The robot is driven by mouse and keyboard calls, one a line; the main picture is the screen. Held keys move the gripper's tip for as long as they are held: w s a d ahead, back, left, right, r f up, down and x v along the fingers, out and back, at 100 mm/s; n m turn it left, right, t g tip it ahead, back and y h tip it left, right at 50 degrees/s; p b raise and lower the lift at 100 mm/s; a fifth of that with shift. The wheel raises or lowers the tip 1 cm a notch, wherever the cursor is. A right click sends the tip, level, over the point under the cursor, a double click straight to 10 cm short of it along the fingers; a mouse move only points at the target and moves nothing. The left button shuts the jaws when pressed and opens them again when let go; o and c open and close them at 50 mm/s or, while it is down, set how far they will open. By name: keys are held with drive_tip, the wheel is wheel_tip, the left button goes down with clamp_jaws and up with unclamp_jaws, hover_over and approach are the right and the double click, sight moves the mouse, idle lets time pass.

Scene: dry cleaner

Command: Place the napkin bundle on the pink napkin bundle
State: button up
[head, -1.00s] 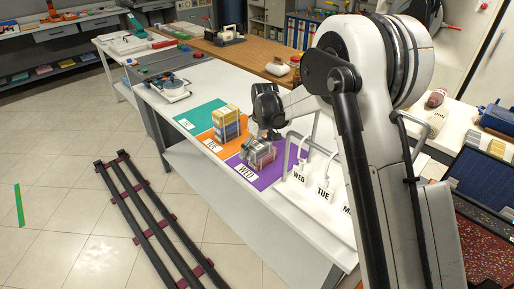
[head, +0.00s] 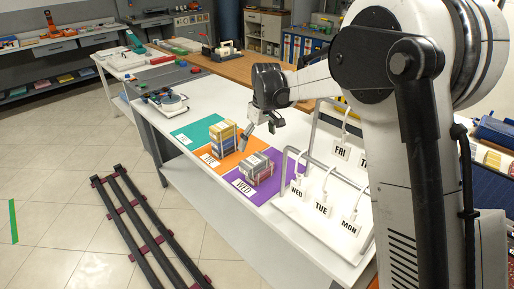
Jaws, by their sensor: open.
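My gripper (head: 262,121) is open and empty, raised above the table between the orange and purple mats. Below it, a grey bundle with reddish bands (head: 257,168) sits on the purple mat (head: 272,186), apart from my gripper. A taller yellow, white and blue bundle or stack (head: 223,137) stands on the orange mat (head: 226,162), left of my gripper. I cannot clearly tell which bundle is pink, or whether either is more than one bundle stacked.
A teal mat (head: 191,131) lies bare beside the orange one. A white rack with day tags (head: 321,209) stands right of the purple mat. Black rails (head: 140,215) lie on the floor.

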drive_tip(key=s+d+r+m+t, duration=0.3)
drive_tip(key=s+d+r+m, duration=0.1)
drive_tip(key=s+d+r, duration=1.1)
drive_tip(key=s+d+f+m+t, duration=0.1)
drive_tip(key=s+d, duration=0.1)
drive_tip(key=s, duration=0.6)
drive_tip(key=s+d+f+m+t+h, duration=0.1)
drive_tip(key=s+d+f+m, duration=0.1)
drive_tip(key=s, duration=0.5)
drive_tip(key=s+d+f+m+t, duration=0.1)
drive_tip(key=s+d, duration=0.3)
drive_tip(key=s, duration=0.4)
drive_tip(key=shift+s+d+f+m, duration=0.25)
drive_tip(key=shift+s+f+m, duration=0.1)
drive_tip(key=shift+f+m, duration=0.35)
drive_tip(key=shift+f, duration=0.1)
